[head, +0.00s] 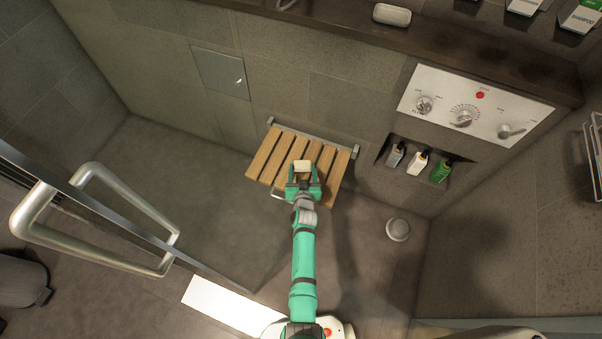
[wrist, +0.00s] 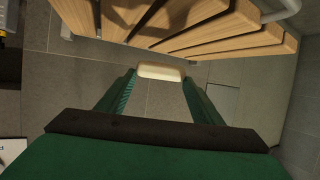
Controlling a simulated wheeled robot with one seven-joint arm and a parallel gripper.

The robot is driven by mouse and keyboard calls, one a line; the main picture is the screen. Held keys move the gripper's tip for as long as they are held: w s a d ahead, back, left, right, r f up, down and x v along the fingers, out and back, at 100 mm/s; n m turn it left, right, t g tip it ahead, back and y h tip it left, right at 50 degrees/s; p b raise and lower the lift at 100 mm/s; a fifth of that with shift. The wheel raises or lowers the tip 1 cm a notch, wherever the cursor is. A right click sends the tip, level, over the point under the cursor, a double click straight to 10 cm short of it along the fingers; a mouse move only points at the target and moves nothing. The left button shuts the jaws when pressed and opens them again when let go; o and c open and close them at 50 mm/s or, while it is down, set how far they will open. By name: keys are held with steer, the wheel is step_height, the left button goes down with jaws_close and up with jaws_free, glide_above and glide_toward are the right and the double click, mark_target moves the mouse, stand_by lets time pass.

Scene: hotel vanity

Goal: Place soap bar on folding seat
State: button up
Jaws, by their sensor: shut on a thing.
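The cream soap bar (head: 302,165) is held between the fingertips of my gripper (head: 303,175). In the wrist view the soap bar (wrist: 161,72) spans the gap between the two green fingers of my gripper (wrist: 159,80). The folding seat (head: 268,158) is folded down from the wall and has several wooden slats. In the head view the soap bar overlaps the seat's middle. The gripper covers part of the seat's front.
A control panel (head: 470,105) and a niche with several bottles (head: 418,162) are on the wall to the right. A ledge above holds a white rounded object (head: 391,14). A glass door with a metal handle (head: 95,235) stands at left. The floor left of the seat is clear.

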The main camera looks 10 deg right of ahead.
mark_target(302, 171)
steer(key=shift+w+f, duration=0.95)
steer(key=shift+f, duration=0.25)
steer(key=shift+s+f, duration=0.15)
steer(key=shift+f, duration=1.4)
steer(key=shift+f, duration=0.1)
steer(key=o, duration=1.4)
steer(key=shift+d+f, duration=0.1)
